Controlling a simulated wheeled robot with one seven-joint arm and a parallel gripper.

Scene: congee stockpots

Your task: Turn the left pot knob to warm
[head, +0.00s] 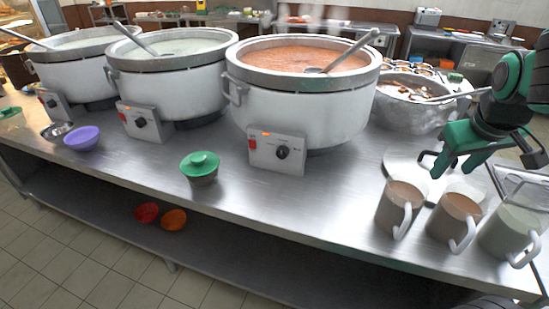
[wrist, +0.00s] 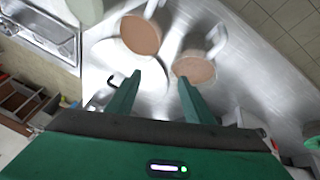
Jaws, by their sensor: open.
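The left pot (head: 70,65) is a large white pot with a grey rim at the far left of the steel counter. Its control box (head: 53,104) carries a red switch and a dark knob (head: 52,103); the knob's setting is too small to read. The middle pot (head: 170,75) and the right pot (head: 300,90) have similar boxes with knobs (head: 140,122) and (head: 283,152). My gripper (head: 447,170) is open and empty at the right, above the counter near the mugs, far from the left pot.
Mugs (head: 398,208) stand at the front right of the counter (head: 330,195), beside a round lid (head: 400,160). A green-lidded bowl (head: 200,167) and a purple bowl (head: 82,138) sit before the pots. A steel pan (head: 412,112) stands right of them.

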